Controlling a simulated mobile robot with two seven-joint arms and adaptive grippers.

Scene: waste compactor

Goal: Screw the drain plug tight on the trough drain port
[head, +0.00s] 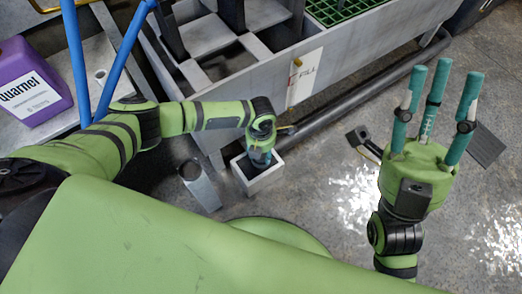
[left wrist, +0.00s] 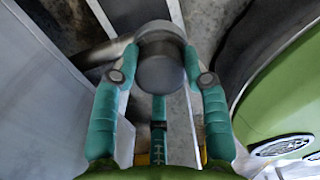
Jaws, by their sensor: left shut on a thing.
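In the left wrist view, a dark grey round drain plug (left wrist: 162,70) sits between the teal fingers of my left gripper (left wrist: 160,82), which is shut on it. The plug is against the end of a grey pipe (left wrist: 112,48), the drain port; how far it is threaded cannot be told. In the head view, my left gripper (head: 262,158) is low beside the trough (head: 318,78), above a small pale open box (head: 262,183). The plug and port are hidden there. My right gripper (head: 434,105) points up, its three teal fingers apart and empty, away from the trough.
A purple jug (head: 32,85) stands on a bench at the left. A grey angled container (head: 200,187) is left of the pale box. A long dark pipe (head: 375,92) runs along the trough's base. A black pedal-like part (head: 358,138) and wet floor lie near my right gripper.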

